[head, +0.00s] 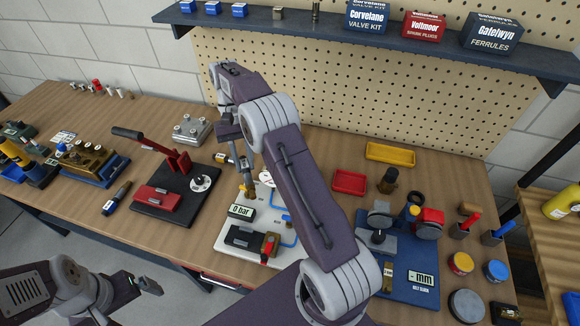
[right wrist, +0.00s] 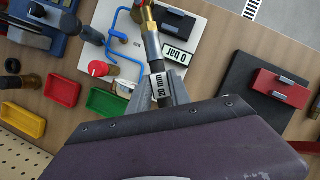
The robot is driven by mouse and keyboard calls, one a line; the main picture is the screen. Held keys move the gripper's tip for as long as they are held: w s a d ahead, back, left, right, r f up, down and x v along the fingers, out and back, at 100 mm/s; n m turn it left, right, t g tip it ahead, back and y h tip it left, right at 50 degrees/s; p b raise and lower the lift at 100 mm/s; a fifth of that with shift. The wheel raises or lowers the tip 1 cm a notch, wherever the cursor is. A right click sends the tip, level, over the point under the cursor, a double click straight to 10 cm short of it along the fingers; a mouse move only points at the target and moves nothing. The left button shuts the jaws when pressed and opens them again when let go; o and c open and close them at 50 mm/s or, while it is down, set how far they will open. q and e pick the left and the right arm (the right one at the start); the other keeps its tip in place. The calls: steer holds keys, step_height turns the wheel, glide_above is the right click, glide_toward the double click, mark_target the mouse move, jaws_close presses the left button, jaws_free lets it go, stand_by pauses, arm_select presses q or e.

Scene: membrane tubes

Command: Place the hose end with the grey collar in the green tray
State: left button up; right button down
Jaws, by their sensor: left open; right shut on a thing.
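My right gripper (head: 243,165) is shut on a hose end with a grey collar (right wrist: 153,46) and brass tip, in the right wrist view. A white label reading "29 mm" (right wrist: 160,84) is on the held piece near the fingers. In the head view the brass tip (head: 249,190) points down over the white test board (head: 228,240); I cannot tell whether it touches the board. The green tray (right wrist: 105,103) shows in the right wrist view, apart from the gripper; in the head view my right arm hides it. My left gripper (head: 148,284) is open and empty at the bench's front.
A red tray (head: 349,182) and yellow tray (head: 391,154) lie near the pegboard. The board carries a "0 bar" display (head: 241,211) and blue tubing (right wrist: 123,28). A red lever press (head: 176,160) stands left of it, a blue measuring stand (head: 408,280) right.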

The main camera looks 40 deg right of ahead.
steer(key=d+m, duration=0.2)
steer(key=d+m+t+y, duration=0.1)
steer(key=m, duration=0.2)
steer(key=s+d+m+t+y, duration=0.1)
steer(key=d+m, duration=0.1)
steer(key=m, duration=0.1)
steer(key=shift+d+r, duration=0.2)
steer(key=shift+d, duration=0.15)
steer(key=s+d+m+t, duration=0.1)
steer(key=d+m+t, duration=0.4)
steer(key=d+m, duration=0.7)
steer(key=d+f+m+b, duration=0.1)
steer(key=f, duration=0.3)
steer(key=s+d+f+m+b, duration=0.1)
steer(key=f+m+b, duration=0.1)
steer(key=f, duration=0.3)
steer(key=d+f+m+t+b, duration=0.1)
steer(key=f, duration=0.3)
steer(key=shift+s+f+m+h, duration=0.2)
steer(key=shift+f+m+h, duration=0.1)
steer(key=shift+f+m, duration=0.1)
step_height(320, 180, down, 3)
steer(key=shift+s+a+f, duration=0.1)
steer(key=shift+s+a, duration=0.05)
steer(key=shift+f, duration=0.15)
arm_select(q)
steer(key=f, duration=0.4)
steer(key=shift+s+a+f, duration=0.1)
steer(key=shift+s+a, duration=0.15)
steer(key=shift+s, duration=0.15)
